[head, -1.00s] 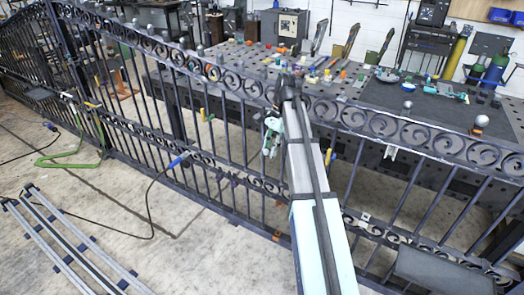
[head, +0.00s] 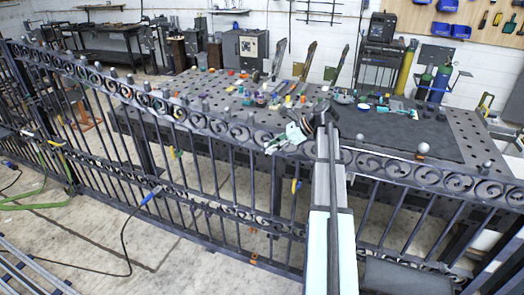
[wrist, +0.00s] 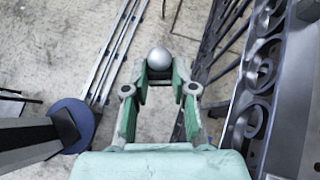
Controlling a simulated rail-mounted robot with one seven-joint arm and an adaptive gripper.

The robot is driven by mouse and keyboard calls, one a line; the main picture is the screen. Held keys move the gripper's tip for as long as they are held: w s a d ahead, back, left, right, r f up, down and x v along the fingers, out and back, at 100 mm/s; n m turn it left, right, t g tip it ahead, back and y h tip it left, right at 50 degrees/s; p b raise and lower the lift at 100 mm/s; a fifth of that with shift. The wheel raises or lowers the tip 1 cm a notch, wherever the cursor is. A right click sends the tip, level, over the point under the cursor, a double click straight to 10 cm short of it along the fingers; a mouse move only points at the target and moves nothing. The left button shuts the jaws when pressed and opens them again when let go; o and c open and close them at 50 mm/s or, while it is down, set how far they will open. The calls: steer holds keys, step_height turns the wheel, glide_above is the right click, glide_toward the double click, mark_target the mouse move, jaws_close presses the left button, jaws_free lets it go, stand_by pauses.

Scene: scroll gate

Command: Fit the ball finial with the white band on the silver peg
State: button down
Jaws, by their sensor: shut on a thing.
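A smooth grey ball finial (wrist: 158,60) sits between the fingertips of my gripper (wrist: 158,75) in the wrist view. My gripper is shut on it, and no white band can be made out from this side. In the head view my gripper (head: 287,142) is at the height of the scroll gate's top (head: 390,165), and the ball there is too small to tell. Several ball finials stand along the gate's top, including a ball with a copper-coloured base (head: 422,151) and a grey ball (head: 487,166) at the right. I cannot pick out the silver peg.
The perforated workbench (head: 205,88) behind the gate holds many small coloured parts and a dark mat (head: 400,128). In the wrist view the gate's scrolls (wrist: 255,120) are close on the right. Open concrete floor (head: 190,262) lies left of the arm.

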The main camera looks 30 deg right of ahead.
steer(key=s+d+r+m+t+p, duration=0.2)
steer(key=d+r+m+t+p, duration=0.2)
steer(key=d+r, duration=0.5)
steer(key=d+t+p, duration=0.1)
steer(key=d+p, duration=0.1)
steer(key=shift+s+h+p, duration=0.25)
steer(key=shift+h+p, duration=0.05)
steer(key=shift+p, duration=0.05)
steer(key=shift+w+d+f+b, duration=0.3)
steer(key=shift+w+d+b, duration=0.45)
steer(key=shift+d, duration=0.25)
steer(key=shift+w+d+f+b, duration=0.3)
steer(key=shift+w+d+b, duration=0.3)
steer(key=shift+w+d, duration=0.35)
steer(key=shift+w+d+f+b, duration=0.3)
steer(key=shift+w+d+b, duration=0.45)
steer(key=shift+d, duration=0.3)
steer(key=shift+f, duration=0.45)
steer(key=shift+f+b, duration=0.8)
steer(key=shift+b, duration=0.1)
steer(key=shift+f, duration=1.7)
stand_by(0.3)
